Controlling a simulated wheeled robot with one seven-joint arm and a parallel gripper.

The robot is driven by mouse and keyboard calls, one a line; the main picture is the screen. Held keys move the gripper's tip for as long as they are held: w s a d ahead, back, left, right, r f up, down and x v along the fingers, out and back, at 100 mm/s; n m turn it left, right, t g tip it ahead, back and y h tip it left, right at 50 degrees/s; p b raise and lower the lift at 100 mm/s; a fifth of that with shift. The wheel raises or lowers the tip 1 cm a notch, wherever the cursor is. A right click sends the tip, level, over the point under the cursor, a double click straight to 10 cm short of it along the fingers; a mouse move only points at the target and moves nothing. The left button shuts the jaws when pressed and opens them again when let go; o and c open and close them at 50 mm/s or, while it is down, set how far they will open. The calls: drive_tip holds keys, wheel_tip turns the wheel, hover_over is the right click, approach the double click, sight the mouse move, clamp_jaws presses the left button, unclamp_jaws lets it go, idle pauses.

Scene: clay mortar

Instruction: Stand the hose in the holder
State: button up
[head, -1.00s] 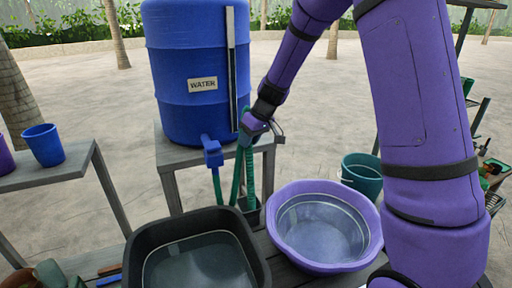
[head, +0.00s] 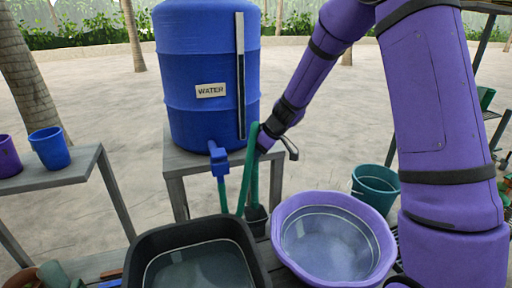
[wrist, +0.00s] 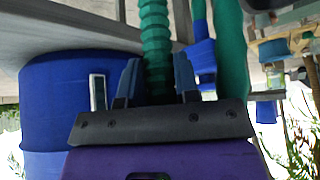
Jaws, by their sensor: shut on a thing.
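The green ribbed hose (head: 247,172) hangs from the blue tap (head: 218,160) of the water tank, loops low and rises to my gripper (head: 264,145). My gripper is shut on the hose near its upper part. In the wrist view the ribbed hose (wrist: 155,35) runs between the two fingers of my gripper (wrist: 157,82), with a smoother green length to the right. The dark holder (head: 257,219) is a small cup below the gripper, behind the basins. A hanging green length reaches down to its mouth; I cannot tell whether its end is inside.
The blue water tank (head: 205,70) stands on a grey stand (head: 177,170) behind. A black basin (head: 140,262) and a purple basin (head: 285,240) flank the holder in front. A teal bucket (head: 375,190) is to the right. A blue cup (head: 50,148) stands on the left table.

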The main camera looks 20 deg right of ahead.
sight(258, 178)
drive_tip(key=shift+f, duration=6.1)
drive_tip(key=o, duration=1.7)
drive_tip(key=shift+o, duration=0.2)
drive_tip(key=v, duration=1)
drive_tip(key=shift+a+r, duration=0.2)
drive_tip(key=shift+r, duration=0.4)
drive_tip(key=shift+w, duration=0.1)
